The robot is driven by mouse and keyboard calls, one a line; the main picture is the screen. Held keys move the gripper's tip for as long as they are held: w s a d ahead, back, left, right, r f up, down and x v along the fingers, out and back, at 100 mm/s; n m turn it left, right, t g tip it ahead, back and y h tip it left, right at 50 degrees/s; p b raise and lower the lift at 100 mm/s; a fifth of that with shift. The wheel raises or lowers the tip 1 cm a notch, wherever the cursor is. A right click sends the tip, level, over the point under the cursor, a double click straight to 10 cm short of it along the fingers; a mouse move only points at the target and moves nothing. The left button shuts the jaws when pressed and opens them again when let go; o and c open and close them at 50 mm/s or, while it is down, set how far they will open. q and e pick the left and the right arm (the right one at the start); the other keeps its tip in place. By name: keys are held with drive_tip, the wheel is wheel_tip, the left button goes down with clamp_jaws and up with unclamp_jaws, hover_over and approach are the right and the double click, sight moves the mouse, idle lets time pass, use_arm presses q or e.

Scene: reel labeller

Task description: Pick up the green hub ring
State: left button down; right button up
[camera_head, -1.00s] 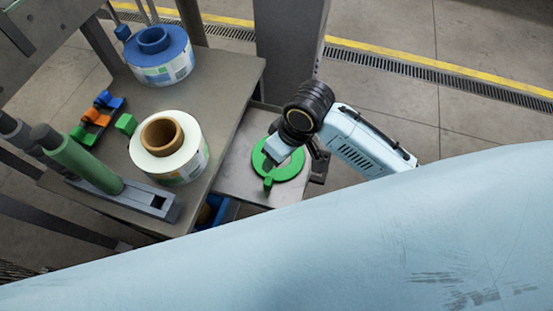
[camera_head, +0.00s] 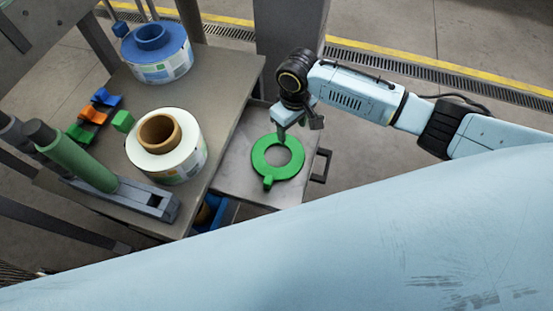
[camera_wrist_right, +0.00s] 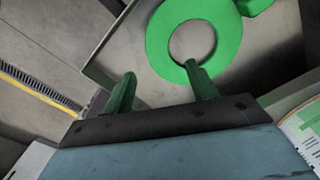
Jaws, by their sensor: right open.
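The green hub ring (camera_head: 268,167) lies flat on a grey side shelf in the head view, its short tab toward the lower edge of the picture. My right gripper (camera_head: 281,138) is at the far edge of the ring, pointing down. In the right wrist view the ring (camera_wrist_right: 160,45) lies beyond the fingers. There my right gripper (camera_wrist_right: 162,88) is open with two green fingers and nothing between them. The right-hand finger overlaps the ring's near edge in the picture; I cannot tell whether they touch. My left gripper is not in view.
The grey shelf (camera_head: 232,170) has a dark handle (camera_head: 322,165) at its right. On the higher table stand a white reel (camera_head: 180,165), a blue reel (camera_head: 156,55), a green roller (camera_head: 75,160) and small coloured clips (camera_head: 95,115). A pale blue surface fills the lower right.

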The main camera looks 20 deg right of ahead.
sight(292, 143)
drive_tip(key=f, duration=0.2)
drive_tip(key=f+b, duration=0.1)
drive_tip(key=f, duration=0.2)
drive_tip(key=shift+s+d+f, duration=0.1)
drive_tip(key=shift+d+f, duration=0.1)
drive_tip(key=shift+f, duration=0.15)
drive_tip(key=shift+r, duration=0.1)
drive_tip(key=c, duration=1.1)
